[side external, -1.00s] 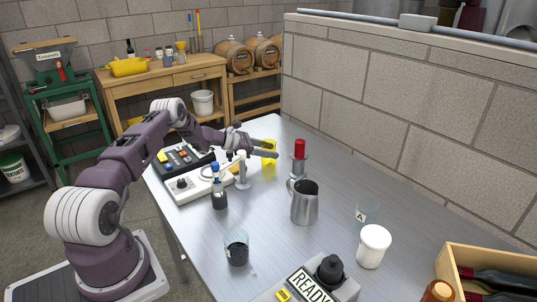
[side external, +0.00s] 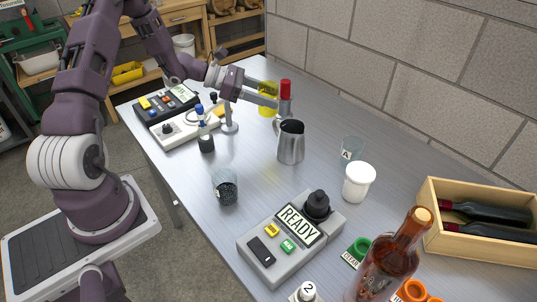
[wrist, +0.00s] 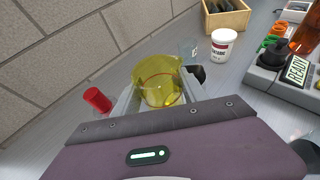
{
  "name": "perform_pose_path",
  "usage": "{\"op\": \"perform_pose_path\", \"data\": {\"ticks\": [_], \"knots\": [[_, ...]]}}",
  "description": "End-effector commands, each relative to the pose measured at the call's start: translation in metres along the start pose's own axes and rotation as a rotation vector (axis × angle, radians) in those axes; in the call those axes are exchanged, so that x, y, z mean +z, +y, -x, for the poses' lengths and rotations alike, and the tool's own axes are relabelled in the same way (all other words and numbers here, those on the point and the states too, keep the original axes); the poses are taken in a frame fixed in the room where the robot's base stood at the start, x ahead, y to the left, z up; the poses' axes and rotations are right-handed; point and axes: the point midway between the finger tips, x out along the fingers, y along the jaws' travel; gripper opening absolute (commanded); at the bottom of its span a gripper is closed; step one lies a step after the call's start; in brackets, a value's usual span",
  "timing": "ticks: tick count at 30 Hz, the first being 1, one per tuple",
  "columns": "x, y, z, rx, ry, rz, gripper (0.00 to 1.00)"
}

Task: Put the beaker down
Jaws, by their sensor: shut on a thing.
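The beaker (side external: 268,103) is clear yellow. In the side view it sits between the fingers of my gripper (side external: 262,94), beyond the steel pitcher and just left of the red-topped item. In the wrist view the yellow beaker (wrist: 160,88) is upright or nearly so, open mouth toward the camera, with one finger on each side. My gripper (wrist: 157,92) is shut on it. The side view does not show clearly whether its base touches the table.
The red-topped item (side external: 285,96) stands close to the beaker, also in the wrist view (wrist: 97,99). A steel pitcher (side external: 290,143), glass A (side external: 351,149), white jar (side external: 359,184), bead-filled glass (side external: 225,188) and READY device (side external: 290,238) stand nearer.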

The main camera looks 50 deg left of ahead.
Motion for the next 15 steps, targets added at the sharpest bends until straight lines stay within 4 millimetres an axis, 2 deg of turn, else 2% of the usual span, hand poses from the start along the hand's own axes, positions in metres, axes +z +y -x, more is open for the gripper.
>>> {"op": "perform_pose_path", "data": {"ticks": [1, 3, 7, 11, 15], "knots": [[0.004, -0.027, 0.0, -0.035, 0.001, -0.01, 0.1], [0.009, -0.061, 0.001, -0.077, 0.001, -0.03, 0.1], [0.014, -0.109, 0.005, -0.137, 0.001, -0.059, 0.1], [0.017, -0.133, 0.008, -0.166, 0.002, -0.074, 0.1], [0.017, -0.137, 0.008, -0.172, 0.003, -0.076, 0.1]]}}
